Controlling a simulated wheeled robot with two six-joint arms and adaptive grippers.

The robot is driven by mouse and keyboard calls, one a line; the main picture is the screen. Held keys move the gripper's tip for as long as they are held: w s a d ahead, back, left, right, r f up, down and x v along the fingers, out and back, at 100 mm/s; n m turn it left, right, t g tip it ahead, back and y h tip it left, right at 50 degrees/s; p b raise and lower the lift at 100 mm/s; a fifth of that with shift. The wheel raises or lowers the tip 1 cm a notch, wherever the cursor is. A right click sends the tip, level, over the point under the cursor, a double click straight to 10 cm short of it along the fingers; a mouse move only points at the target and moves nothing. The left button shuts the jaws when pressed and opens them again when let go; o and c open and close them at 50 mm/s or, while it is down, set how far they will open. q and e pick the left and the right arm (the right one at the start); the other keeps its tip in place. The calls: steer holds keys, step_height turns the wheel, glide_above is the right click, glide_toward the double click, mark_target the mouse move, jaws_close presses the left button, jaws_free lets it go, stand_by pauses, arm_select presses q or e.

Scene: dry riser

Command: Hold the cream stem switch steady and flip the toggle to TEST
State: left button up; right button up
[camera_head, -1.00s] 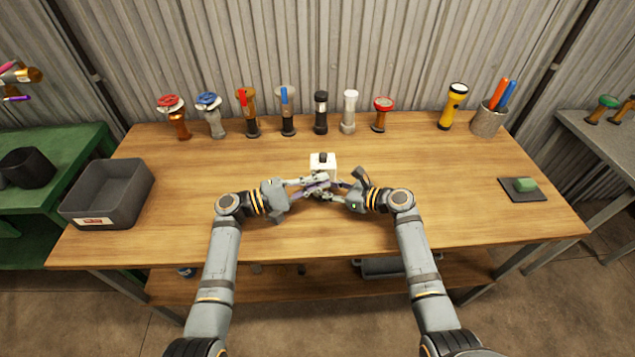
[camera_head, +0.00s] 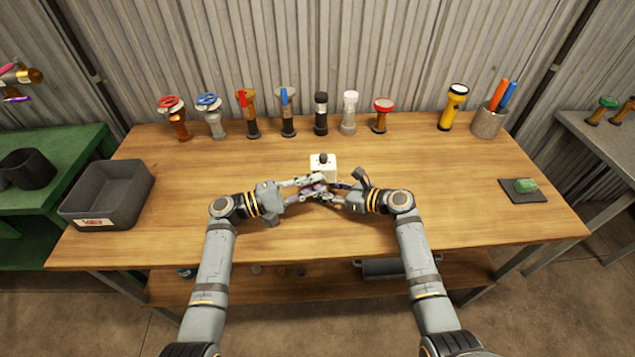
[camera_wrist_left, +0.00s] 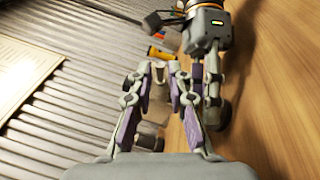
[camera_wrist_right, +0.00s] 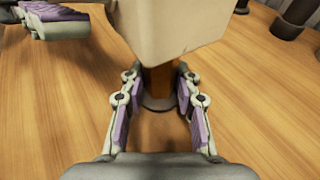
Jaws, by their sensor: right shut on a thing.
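The cream stem switch (camera_head: 330,172) is a pale box with a dark knob (camera_head: 323,159) on top, upright at the middle of the table. In the right wrist view its cream box (camera_wrist_right: 175,30) fills the top, above a brown stem (camera_wrist_right: 158,84) on a dark round base. My right gripper (camera_wrist_right: 158,82) is shut on that stem, under the box. My left gripper (camera_wrist_left: 158,72) has a gap between its fingers and nothing visible held. In the head view it reaches in from the left, just in front of the switch. The toggle's position and labels cannot be read.
Several valves and torches stand along the back edge, including a yellow torch (camera_head: 453,106) and a pen cup (camera_head: 489,121). A grey bin (camera_head: 75,208) is at the left. Table space beside the switch is clear.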

arm_select(q)
steer(key=v, duration=1)
steer(key=shift+a, duration=0.35)
arm_select(e)
steer(key=o, duration=0.9)
steer(key=v, duration=1.1)
steer(key=shift+s, duration=0.1)
steer(key=shift+s+d+r, duration=0.2)
steer(key=shift+d+r, duration=0.05)
steer(key=shift+d, duration=0.05)
arm_select(q)
steer(key=shift+s+f, duration=0.1)
steer(key=shift+s, duration=0.05)
arm_select(e)
steer(key=shift+s+f, duration=0.1)
